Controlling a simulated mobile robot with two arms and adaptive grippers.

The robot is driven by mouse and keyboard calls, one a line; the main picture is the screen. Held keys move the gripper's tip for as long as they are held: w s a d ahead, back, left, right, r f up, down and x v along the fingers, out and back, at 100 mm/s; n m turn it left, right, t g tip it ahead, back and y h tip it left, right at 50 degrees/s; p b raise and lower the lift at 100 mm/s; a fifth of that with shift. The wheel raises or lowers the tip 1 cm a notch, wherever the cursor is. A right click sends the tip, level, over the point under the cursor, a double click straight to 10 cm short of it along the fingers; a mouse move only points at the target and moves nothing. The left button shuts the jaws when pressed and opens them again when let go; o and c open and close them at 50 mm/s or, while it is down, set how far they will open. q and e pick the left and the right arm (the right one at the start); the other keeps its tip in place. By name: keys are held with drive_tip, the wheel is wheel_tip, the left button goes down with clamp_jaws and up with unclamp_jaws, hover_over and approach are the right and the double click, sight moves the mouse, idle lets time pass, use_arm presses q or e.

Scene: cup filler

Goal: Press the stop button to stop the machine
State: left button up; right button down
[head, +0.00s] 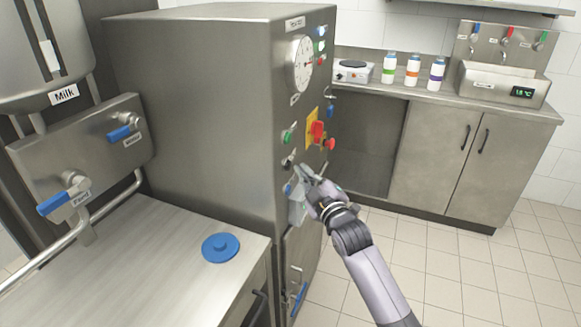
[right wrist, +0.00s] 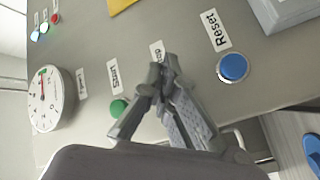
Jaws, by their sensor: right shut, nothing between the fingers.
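The machine's steel front panel (head: 272,110) carries a column of buttons. A small dark button (head: 288,160), apparently the stop button, sits below the green start button (head: 289,133) in the head view. My right gripper (head: 305,171) is shut and empty, its fingertips close to the panel just right of and below the dark button. In the right wrist view the shut fingertips (right wrist: 164,72) lie over the spot below the partly covered stop label (right wrist: 157,53), between the green start button (right wrist: 118,108) and the blue reset button (right wrist: 232,67). They hide the stop button there; contact cannot be told.
A red switch on a yellow plate (head: 316,131) and a red knob (head: 331,144) sit close beside the gripper. A round dial (head: 301,64) is above. A grey box (head: 297,208) sticks out below the buttons. The tiled floor (head: 440,260) at right is clear.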

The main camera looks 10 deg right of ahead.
drive_tip(key=shift+a, duration=0.1)
idle(0.6)
drive_tip(key=shift+w+a, duration=0.25)
drive_tip(key=shift+a, duration=0.05)
drive_tip(key=shift+w+a+r, duration=0.1)
drive_tip(key=shift+w+a, duration=0.05)
drive_tip(key=shift+a, duration=0.1)
idle(0.6)
drive_tip(key=shift+d, duration=0.1)
drive_tip(key=shift+s+d+p, duration=0.4)
drive_tip(key=shift+d+p, duration=0.1)
drive_tip(key=shift+p, duration=0.15)
drive_tip(key=s+d+p, duration=0.2)
drive_tip(key=s+d, duration=0.1)
drive_tip(key=d, duration=0.2)
drive_tip(key=shift+s, duration=0.2)
